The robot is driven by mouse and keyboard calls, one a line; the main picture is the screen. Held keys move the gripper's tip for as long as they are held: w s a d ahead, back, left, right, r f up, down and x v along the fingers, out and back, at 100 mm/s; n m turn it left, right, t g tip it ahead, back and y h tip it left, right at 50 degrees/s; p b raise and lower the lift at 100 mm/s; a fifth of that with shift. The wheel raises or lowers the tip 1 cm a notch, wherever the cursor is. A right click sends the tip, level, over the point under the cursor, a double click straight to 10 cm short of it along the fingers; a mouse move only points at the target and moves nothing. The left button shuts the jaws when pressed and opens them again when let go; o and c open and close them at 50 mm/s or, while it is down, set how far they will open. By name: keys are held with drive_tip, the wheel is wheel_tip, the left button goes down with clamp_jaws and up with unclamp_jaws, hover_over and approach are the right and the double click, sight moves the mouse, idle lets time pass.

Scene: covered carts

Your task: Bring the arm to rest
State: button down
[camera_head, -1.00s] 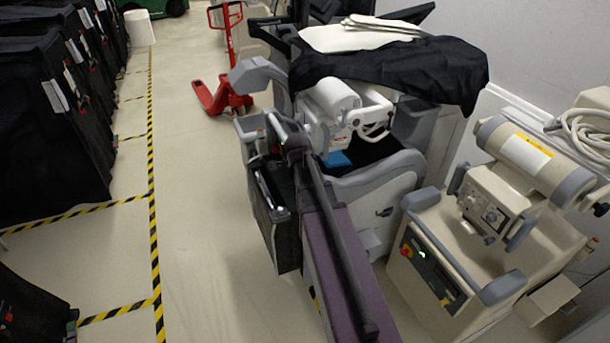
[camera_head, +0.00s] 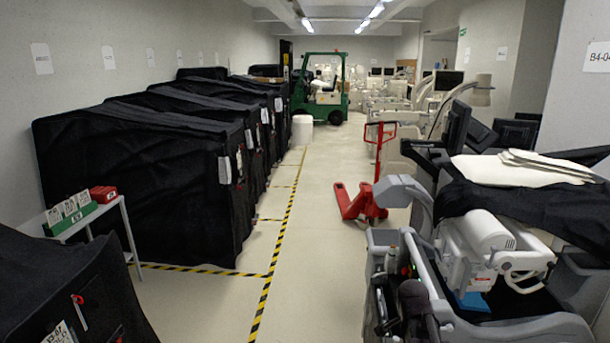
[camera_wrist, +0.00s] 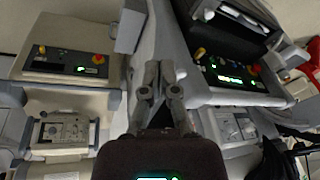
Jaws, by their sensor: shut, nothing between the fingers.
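My gripper (camera_wrist: 160,82) shows in the wrist view, at the middle. Its two grey fingers are together with nothing between them. Behind it are grey machine housings. A beige control panel (camera_wrist: 68,65) with a green display is to its left, and a darker panel (camera_wrist: 238,72) with lit displays is to its right. The gripper cannot be made out clearly in the head view.
Black covered carts (camera_head: 140,175) line the left wall beside a small table (camera_head: 78,226) with boxes. The aisle between the striped tape and the red pallet jack (camera_head: 365,190) is clear. A green forklift (camera_head: 322,88) stands beyond. Medical machines (camera_head: 500,235) crowd the right.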

drive_tip(key=s+a+f+n+g+y+b, duration=0.1)
drive_tip(key=s+a+f+n+g+b, duration=0.1)
drive_tip(key=s+a+n, duration=0.8)
drive_tip(key=shift+a+f+n+y+b, duration=0.4)
drive_tip(key=shift+a+f+n, duration=0.55)
drive_tip(key=shift+n, duration=0.95)
drive_tip(key=shift+r, duration=0.1)
